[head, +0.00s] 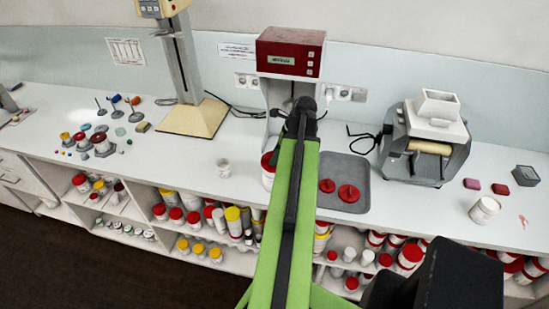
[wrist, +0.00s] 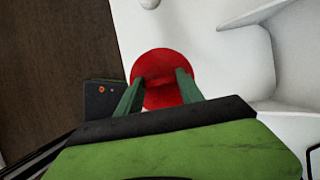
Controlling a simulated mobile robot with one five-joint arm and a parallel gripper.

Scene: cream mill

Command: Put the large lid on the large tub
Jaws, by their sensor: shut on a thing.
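My gripper (wrist: 160,82) is shut on a large red lid (wrist: 164,64) in the wrist view, with one green finger on each side of its raised grip. In the head view my arm hides the gripper. A red lid top (head: 267,159) shows just left of my arm, with a white tub (head: 267,180) directly under it. Part of both is hidden, and I cannot tell whether the lid touches the tub's rim. Two smaller-looking red lids (head: 327,185) (head: 348,193) lie on the grey tray (head: 359,168) to the right.
A red-topped machine (head: 290,50) stands behind my arm. A small white cup (head: 224,168) is to the left, and a white tub (head: 485,210) stands far right. A grey roller mill (head: 425,140) is at the right.

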